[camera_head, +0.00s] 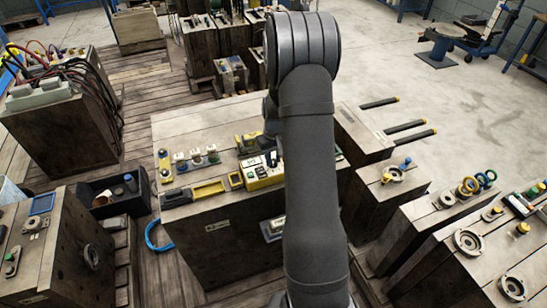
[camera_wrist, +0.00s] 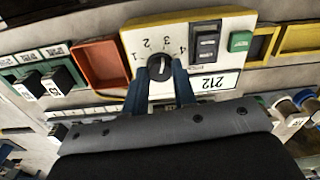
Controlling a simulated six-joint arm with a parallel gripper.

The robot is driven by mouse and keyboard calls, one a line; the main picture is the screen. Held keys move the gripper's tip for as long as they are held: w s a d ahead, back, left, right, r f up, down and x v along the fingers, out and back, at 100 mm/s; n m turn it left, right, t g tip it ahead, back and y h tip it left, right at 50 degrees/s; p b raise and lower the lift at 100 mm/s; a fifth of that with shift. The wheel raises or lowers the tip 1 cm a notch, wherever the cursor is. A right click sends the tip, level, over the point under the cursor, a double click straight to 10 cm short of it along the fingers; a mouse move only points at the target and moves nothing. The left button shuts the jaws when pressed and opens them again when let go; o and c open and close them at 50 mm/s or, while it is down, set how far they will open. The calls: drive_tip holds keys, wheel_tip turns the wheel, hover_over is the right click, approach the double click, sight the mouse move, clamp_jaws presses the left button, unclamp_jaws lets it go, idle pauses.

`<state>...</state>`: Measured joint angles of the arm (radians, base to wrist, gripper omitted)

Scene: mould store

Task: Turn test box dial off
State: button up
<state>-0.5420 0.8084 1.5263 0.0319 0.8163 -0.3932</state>
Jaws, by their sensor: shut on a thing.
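The test box (camera_head: 258,181) is yellow with a white face and sits at the front edge of the central block's top. In the wrist view the test box (camera_wrist: 193,34) shows upside-down digits 1 to 4 around a black dial (camera_wrist: 159,66), and a label reading 212. The dial's exact pointing is too small to tell. My gripper (camera_wrist: 160,74) has blue fingers on either side of the dial and is shut on it. A black switch (camera_wrist: 206,42) and a green button (camera_wrist: 240,41) are beside the dial. My arm hides part of the box in the head view.
A red-orange tray (camera_wrist: 101,63) lies beside the box in the wrist view, with yellow trays (camera_wrist: 298,39) on the other side.

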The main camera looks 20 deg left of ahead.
drive_tip(key=shift+n, duration=0.3)
drive_tip(key=n, duration=1)
drive_tip(key=shift+a, duration=0.1)
drive_tip(key=n, duration=0.3)
drive_tip(key=shift+n, duration=0.4)
drive_tip(key=n, duration=0.4)
drive_tip(key=shift+n, duration=2.8)
drive_tip(key=o, duration=1)
